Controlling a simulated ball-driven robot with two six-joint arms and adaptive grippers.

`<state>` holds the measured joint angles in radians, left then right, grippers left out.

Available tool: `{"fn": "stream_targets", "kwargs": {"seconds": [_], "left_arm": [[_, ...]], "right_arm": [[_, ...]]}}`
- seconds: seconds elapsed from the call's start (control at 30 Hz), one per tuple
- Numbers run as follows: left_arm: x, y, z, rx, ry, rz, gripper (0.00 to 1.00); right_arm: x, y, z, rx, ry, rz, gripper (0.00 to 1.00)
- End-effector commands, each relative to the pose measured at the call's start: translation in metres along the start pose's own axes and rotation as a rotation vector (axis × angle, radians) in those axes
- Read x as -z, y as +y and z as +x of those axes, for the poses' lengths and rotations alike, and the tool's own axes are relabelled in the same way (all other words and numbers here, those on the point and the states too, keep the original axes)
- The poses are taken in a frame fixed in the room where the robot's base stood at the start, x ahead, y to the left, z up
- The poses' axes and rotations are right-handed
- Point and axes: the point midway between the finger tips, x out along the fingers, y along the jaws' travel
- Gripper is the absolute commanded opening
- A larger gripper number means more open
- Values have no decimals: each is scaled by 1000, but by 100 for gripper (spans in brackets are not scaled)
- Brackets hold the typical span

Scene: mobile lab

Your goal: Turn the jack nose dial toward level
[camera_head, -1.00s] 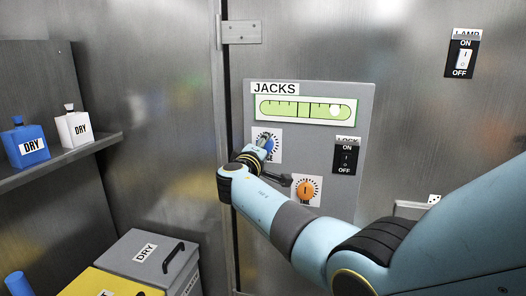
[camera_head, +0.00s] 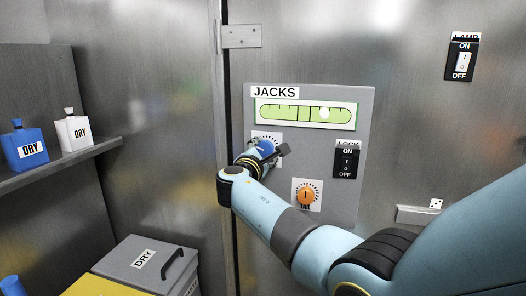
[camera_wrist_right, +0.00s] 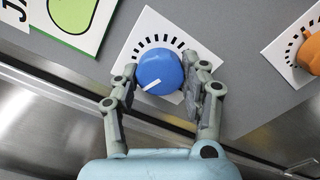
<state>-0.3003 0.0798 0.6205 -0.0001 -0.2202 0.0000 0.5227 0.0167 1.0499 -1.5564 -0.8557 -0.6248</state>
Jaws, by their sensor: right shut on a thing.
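The blue dial (camera_head: 265,146) sits on the grey jacks panel (camera_head: 360,108), partly hidden by my right gripper (camera_head: 272,152). In the right wrist view the dial (camera_wrist_right: 159,71) sits between the two fingers of my right gripper (camera_wrist_right: 163,76), which is shut on it. Its white mark points to the lower left in that view. The dial's label is hidden. Above it, the green level gauge (camera_head: 285,111) has a pale bubble (camera_head: 324,114) to the right of the middle mark. My left gripper is not in view.
An orange dial (camera_head: 307,195) is at the lower right of the blue one. A lock switch (camera_head: 346,160) sits on the panel's right, and a lamp switch (camera_head: 463,60) on the wall. Blue (camera_head: 25,146) and white (camera_head: 73,131) bottles stand on the left shelf.

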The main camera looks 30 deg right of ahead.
Motion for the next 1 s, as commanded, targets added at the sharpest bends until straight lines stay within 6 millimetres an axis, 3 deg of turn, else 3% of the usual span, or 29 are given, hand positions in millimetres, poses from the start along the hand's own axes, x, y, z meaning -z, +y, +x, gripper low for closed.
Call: {"fn": "stream_targets", "kwargs": {"seconds": [0.5, 1.0], "left_arm": [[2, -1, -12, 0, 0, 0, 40], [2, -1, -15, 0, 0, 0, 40]], "right_arm": [[1, -2, -1, 3, 3, -409, 12], [1, -3, -1, 2, 3, -534, 12]]}}
